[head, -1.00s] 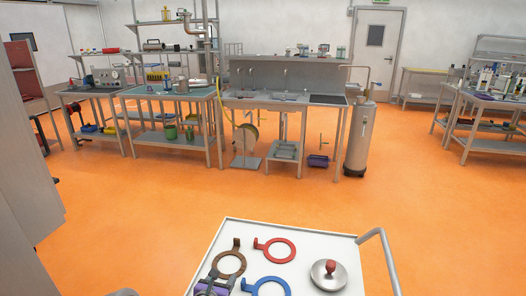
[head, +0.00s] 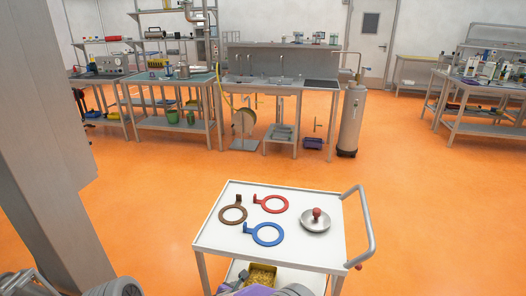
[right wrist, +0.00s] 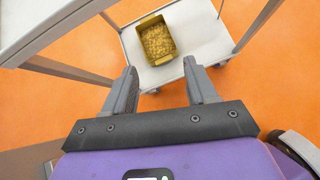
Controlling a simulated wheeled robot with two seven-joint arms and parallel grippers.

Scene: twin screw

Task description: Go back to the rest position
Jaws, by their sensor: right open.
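My right gripper (right wrist: 160,88) is open and empty in the right wrist view, its two grey fingers apart. It is beside the white cart, with the lower shelf (right wrist: 205,28) beyond its fingers. In the head view only its purple body (head: 256,291) shows at the bottom edge, in front of the cart. The cart top (head: 300,250) carries a brown ring (head: 233,222), a red ring (head: 283,203), a blue ring (head: 280,236) and a metal dish with a red knob (head: 317,214). My left gripper is not in view.
A yellow bin of small brass-coloured parts (right wrist: 157,41) sits on the lower shelf; it also shows in the head view (head: 262,274). The cart's handle (head: 369,225) is on the right. Workbenches (head: 270,92) and a grey tank (head: 352,122) stand behind. Orange floor between is clear.

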